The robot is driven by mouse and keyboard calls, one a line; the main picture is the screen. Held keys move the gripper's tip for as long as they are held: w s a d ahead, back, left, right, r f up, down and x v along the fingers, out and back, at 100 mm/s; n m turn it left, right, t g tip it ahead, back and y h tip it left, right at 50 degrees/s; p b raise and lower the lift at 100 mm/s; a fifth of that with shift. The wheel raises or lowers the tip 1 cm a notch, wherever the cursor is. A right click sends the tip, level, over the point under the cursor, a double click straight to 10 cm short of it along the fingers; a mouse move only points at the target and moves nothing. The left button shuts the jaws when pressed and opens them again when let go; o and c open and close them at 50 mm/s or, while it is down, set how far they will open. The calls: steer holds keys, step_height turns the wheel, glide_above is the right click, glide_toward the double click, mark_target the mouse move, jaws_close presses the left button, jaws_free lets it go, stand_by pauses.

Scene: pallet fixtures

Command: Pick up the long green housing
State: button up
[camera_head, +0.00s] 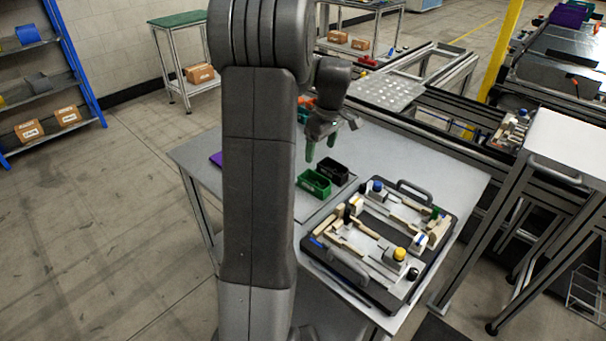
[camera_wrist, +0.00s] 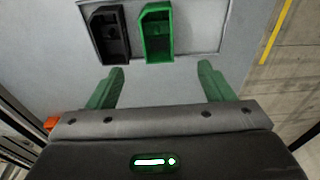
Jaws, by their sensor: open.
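The long green housing (camera_head: 315,183) is an open-topped, box-like part on the grey table, left of a black part of similar shape (camera_head: 334,171). In the wrist view the green housing (camera_wrist: 157,32) lies at the top centre, with the black part (camera_wrist: 108,34) to its left. My gripper (camera_head: 332,143) is open and empty, above and behind the housings in the head view. In the wrist view my gripper (camera_wrist: 161,68) shows its two green fingers spread wide, with the green housing beyond the gap between them. Nothing touches the fingers.
A black-framed pallet (camera_head: 318,252) with handles, blocks and coloured knobs lies close by at the front right of the table. The grey table (camera_head: 455,183) is bare at its back right. A purple item (camera_head: 216,159) lies at the left. A perforated plate (camera_head: 388,94) is behind.

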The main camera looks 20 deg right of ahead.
glide_toward(316, 180)
steer(key=shift+s+a+f+p, duration=0.45)
steer(key=shift+s+a+f, duration=0.35)
steer(key=shift+f, duration=0.15)
steer(key=shift+w+f+p, duration=0.1)
steer(key=shift+f+p, duration=0.7)
steer(key=shift+f, duration=2.05)
steer(key=shift+c, duration=0.4)
steer(key=c, duration=1.1)
